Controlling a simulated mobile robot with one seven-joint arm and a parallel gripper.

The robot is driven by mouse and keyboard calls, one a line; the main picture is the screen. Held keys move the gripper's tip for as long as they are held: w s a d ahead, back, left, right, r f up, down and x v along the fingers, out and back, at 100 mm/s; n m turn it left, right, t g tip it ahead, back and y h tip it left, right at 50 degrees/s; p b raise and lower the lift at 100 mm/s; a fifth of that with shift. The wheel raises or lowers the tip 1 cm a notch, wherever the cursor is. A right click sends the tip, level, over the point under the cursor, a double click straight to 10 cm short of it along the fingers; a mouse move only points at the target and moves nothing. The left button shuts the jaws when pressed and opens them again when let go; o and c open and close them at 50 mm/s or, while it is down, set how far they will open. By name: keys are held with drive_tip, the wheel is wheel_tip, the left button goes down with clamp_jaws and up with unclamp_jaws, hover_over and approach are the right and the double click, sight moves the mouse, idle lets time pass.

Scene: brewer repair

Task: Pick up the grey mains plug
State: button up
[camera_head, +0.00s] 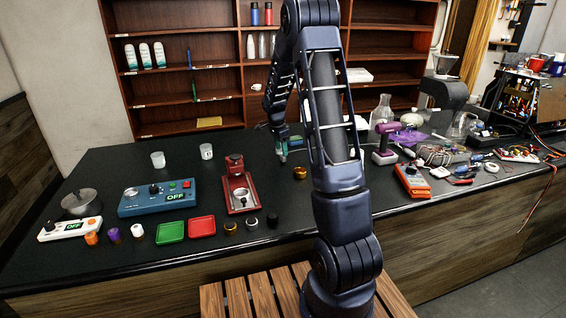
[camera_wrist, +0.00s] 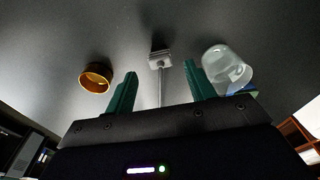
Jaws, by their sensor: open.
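The grey mains plug (camera_wrist: 160,58) lies on the dark counter in the wrist view, with its grey cord running from it towards my gripper. My gripper (camera_wrist: 160,72) has two green fingers, spread apart and empty. In the wrist view, the plug appears between and just beyond the fingertips, with no visible contact. I cannot make out the plug in the head view; my arm covers part of that area.
An amber-gold ring (camera_wrist: 96,78) is left of the plug and a clear cup (camera_wrist: 227,70) is right of it. The head view shows a red machine (camera_head: 238,188), a blue OFF box (camera_head: 157,198), a purple drill (camera_head: 385,142) and cluttered tools at right.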

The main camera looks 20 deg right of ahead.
sight(283, 160)
drive_tip(key=f, duration=0.3)
drive_tip(key=shift+w+d+f, duration=0.1)
drive_tip(key=shift+d+f, duration=0.2)
drive_tip(key=shift+d, duration=0.05)
drive_tip(key=c, duration=1.1)
drive_tip(key=shift+o, duration=0.2)
